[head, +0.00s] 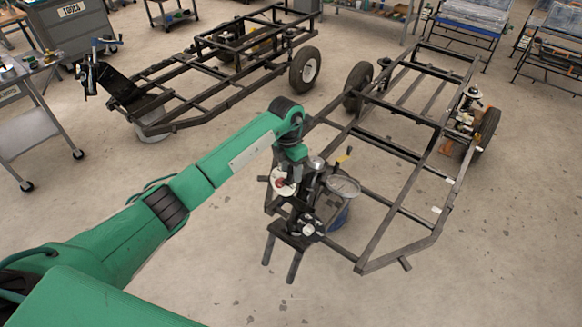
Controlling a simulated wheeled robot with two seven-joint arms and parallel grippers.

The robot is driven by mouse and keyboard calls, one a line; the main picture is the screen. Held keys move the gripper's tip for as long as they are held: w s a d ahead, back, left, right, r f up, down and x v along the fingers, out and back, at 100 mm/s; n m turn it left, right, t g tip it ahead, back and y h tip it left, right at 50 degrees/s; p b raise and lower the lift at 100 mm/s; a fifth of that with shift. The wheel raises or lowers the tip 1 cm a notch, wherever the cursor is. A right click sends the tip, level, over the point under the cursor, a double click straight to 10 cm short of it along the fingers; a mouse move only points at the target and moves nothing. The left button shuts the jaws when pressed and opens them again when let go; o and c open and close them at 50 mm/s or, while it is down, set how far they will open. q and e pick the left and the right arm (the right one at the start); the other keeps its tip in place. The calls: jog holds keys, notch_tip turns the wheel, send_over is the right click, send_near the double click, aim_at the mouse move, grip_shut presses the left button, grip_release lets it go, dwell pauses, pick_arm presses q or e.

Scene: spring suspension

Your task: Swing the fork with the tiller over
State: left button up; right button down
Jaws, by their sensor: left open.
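The tiller's grip is clear of the fingers. My right gripper is out of view.
A blue bucket (337,215) stands under the right frame's near end. A second wheeled frame (190,97) stands at the back left. A grey tool cabinet (70,30) and a cart (28,132) are at the left. The floor in front is clear.

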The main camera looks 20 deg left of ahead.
pick_arm(q)
jog(key=shift+f, duration=0.4)
jog(key=shift+c, duration=0.5)
grip_shut()
